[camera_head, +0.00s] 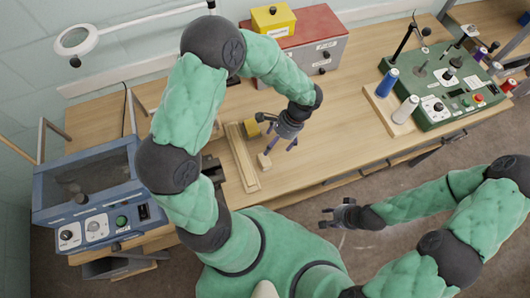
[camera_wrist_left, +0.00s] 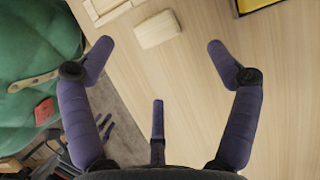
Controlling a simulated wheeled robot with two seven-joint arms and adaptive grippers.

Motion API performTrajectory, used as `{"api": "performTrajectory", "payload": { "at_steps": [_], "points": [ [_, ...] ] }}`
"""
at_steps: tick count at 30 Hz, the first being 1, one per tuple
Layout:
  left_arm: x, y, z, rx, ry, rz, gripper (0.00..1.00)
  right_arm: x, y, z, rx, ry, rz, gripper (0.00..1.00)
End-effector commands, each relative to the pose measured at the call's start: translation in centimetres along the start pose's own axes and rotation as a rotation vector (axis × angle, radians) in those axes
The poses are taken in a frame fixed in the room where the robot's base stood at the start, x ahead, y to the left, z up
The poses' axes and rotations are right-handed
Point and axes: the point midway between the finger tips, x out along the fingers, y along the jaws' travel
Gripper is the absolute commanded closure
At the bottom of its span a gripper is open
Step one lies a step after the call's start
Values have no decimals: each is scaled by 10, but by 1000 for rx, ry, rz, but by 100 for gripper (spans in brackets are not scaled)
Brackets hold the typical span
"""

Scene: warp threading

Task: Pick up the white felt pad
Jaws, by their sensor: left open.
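A small pale cream block-like pad (camera_head: 263,160), which I take for the white felt pad, lies on the wooden table beside a light wooden frame. In the left wrist view the pad (camera_wrist_left: 157,29) lies ahead, beyond the gap between my fingers. My left gripper (camera_head: 279,139) is above the table just up and right of the pad; its purple fingers are spread and empty in the wrist view (camera_wrist_left: 159,58). They do not touch the pad. My right gripper (camera_head: 324,217) is off the table's front edge, its fingers apart and empty, far from the pad.
The wooden frame (camera_head: 240,158) lies left of the pad, and a small yellow item (camera_head: 252,128) behind it. A red and grey toolbox (camera_head: 315,45) stands at the back, a blue machine (camera_head: 95,195) at left, a green machine (camera_head: 445,85) at right. Table right of the pad is clear.

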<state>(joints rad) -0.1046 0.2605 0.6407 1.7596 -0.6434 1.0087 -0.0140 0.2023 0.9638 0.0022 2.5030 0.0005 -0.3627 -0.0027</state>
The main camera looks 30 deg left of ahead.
Motion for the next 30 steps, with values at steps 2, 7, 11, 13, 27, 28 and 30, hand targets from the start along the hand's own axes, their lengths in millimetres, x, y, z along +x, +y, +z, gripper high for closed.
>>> {"api": "performTrajectory", "payload": {
  "at_steps": [2,7,11,13,27,28,30],
  "points": [
    [15,1,1,2,-4,2,12,2,1,0,1,-1,0,60],
    [37,1,0,0,-2,2,12,5,2,0,1,-1,0,60],
    [44,1,0,1,-1,2,12,5,2,0,1,-1,0,60],
    [48,1,0,1,-2,2,12,6,2,0,0,-1,0,60],
    [96,3,-1,0,0,2,12,11,4,0,0,-1,0,60],
    [96,3,-1,0,0,2,12,11,4,0,0,-1,0,60],
    [96,3,-1,0,1,1,12,11,4,0,0,-1,0,60]
  ]
}}
